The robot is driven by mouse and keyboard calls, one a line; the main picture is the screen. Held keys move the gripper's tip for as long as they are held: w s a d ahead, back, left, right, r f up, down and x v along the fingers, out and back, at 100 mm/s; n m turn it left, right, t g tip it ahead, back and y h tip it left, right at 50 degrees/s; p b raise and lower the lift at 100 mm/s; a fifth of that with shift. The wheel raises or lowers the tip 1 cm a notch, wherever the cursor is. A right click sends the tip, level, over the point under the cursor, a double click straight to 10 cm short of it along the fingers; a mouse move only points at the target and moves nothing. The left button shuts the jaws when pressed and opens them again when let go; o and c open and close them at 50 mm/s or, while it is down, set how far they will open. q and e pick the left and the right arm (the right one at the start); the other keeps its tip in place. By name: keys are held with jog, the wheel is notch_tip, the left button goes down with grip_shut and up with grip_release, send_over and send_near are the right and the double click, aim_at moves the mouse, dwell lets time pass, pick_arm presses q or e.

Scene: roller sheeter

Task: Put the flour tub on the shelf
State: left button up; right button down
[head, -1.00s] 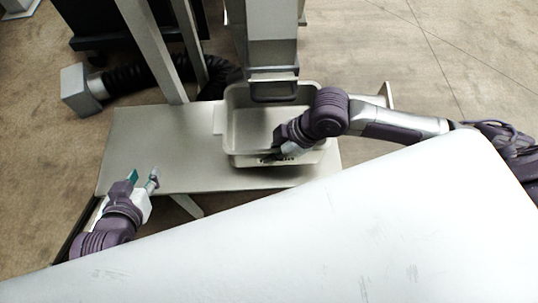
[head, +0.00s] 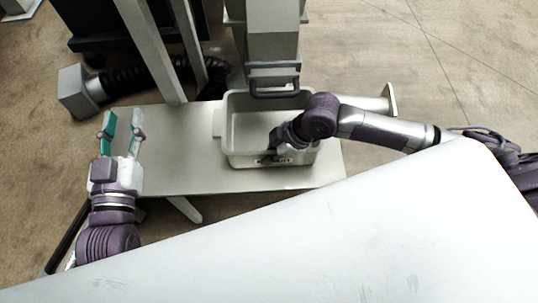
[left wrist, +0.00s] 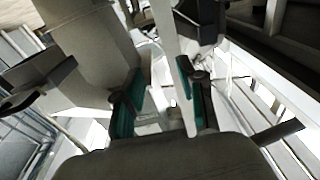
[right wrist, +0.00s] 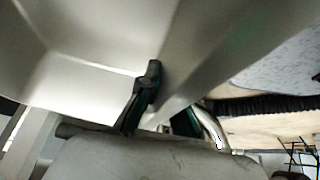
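The flour tub (head: 229,132) is a pale grey open bin under the machine's metal chute in the head view. It sits over the flat grey shelf (head: 180,160); I cannot tell if its base touches fully. My right gripper (head: 270,157) is at the tub's front wall. In the right wrist view its fingers (right wrist: 165,110) are on either side of the tub's wall (right wrist: 85,85), close together around it. My left gripper (head: 122,128) is open and empty over the shelf's left end, apart from the tub. Its spread fingers (left wrist: 160,100) also show in the left wrist view.
The metal chute (head: 273,45) with a handle (head: 274,84) hangs close over the tub's back. A slanted metal post (head: 155,50) stands behind the shelf, with a black hose (head: 130,78) beyond. A large white surface (head: 330,235) fills the foreground.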

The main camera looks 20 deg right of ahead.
jog(key=c, duration=1.7)
grip_release()
jog(key=shift+f, duration=0.1)
jog(key=o, duration=0.4)
